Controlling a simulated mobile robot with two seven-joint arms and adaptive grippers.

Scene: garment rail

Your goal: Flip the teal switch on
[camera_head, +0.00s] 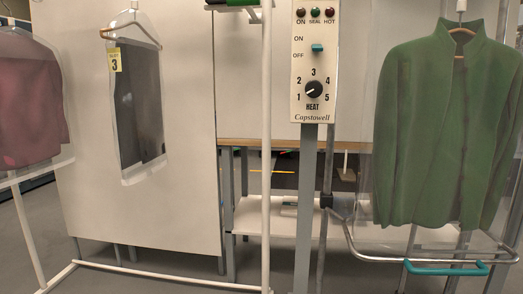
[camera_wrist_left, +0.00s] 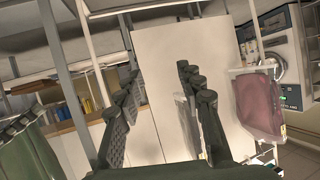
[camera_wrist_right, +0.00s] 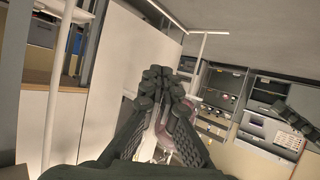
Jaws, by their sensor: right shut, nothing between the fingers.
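The teal switch (camera_head: 317,48) is a small lever on the white Capstowell control panel (camera_head: 300,110) in the head view. It sits right of the ON and OFF labels, at a height between the two; its exact setting is hard to tell. Neither gripper shows in the head view. My left gripper (camera_wrist_left: 158,74) is open and empty in the left wrist view, its two fingers well apart. My right gripper (camera_wrist_right: 162,78) is shut in the right wrist view, fingertips together with nothing between. The switch shows in neither wrist view.
A black HEAT knob (camera_head: 314,90) sits below the switch, and indicator lamps (camera_head: 315,12) above it. A green jacket (camera_head: 446,125) hangs right of the panel, over a teal-gripped bar (camera_head: 446,271). A white rail post (camera_head: 266,150) stands left. Bagged garments (camera_head: 140,105) hang farther left.

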